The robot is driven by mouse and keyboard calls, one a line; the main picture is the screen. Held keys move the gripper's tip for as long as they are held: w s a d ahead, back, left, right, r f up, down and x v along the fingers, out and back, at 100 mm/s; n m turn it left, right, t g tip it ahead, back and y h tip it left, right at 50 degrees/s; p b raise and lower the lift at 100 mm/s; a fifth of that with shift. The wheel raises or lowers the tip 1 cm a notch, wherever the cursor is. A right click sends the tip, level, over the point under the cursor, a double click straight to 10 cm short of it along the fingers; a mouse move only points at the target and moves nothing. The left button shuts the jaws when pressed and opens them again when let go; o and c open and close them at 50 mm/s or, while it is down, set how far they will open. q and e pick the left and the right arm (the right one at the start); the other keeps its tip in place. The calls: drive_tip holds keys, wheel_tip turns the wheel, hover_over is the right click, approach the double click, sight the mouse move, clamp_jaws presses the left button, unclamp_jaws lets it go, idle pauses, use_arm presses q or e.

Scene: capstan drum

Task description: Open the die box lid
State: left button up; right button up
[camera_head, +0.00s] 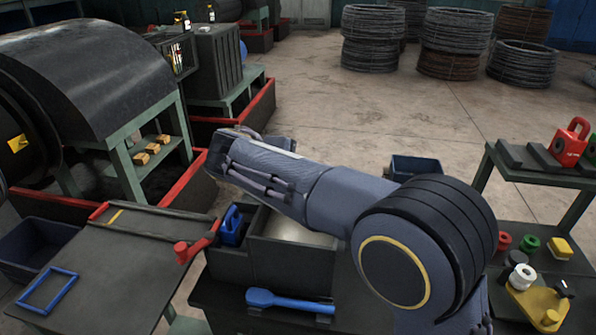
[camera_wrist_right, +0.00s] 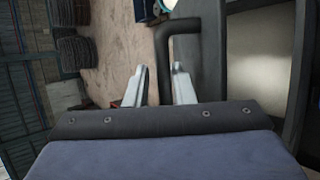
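The dark die box (camera_head: 288,262) stands on the bench below my right forearm in the head view. Its inside shows a pale surface, and part of the box is hidden by my arm. In the wrist view a dark bent bar handle (camera_wrist_right: 164,62) joins a dark panel (camera_wrist_right: 209,50), which I take for the lid; how far it is raised I cannot tell. My right gripper (camera_wrist_right: 161,78) has its two silver fingers apart, with the handle bar between them. Some gap shows on the left side; contact on the right is unclear. My left gripper is not in view.
A blue object (camera_head: 231,226) sits in the left part of the box. A blue tool (camera_head: 290,303) lies in front of it. A red-handled bar (camera_head: 183,252) is on the left table. A stand with small coloured parts (camera_head: 524,272) is at right. Wire coils stand far behind.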

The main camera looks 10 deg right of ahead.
drive_tip(key=shift+s+a+r, duration=0.2)
drive_tip(key=shift+a, duration=0.1)
drive_tip(key=b+v, duration=0.1)
drive_tip(key=v, duration=0.4)
drive_tip(key=shift+s+a+r, duration=0.55)
drive_tip(key=shift+s+r, duration=0.05)
drive_tip(key=shift+r, duration=0.05)
drive_tip(key=shift+d, duration=0.1)
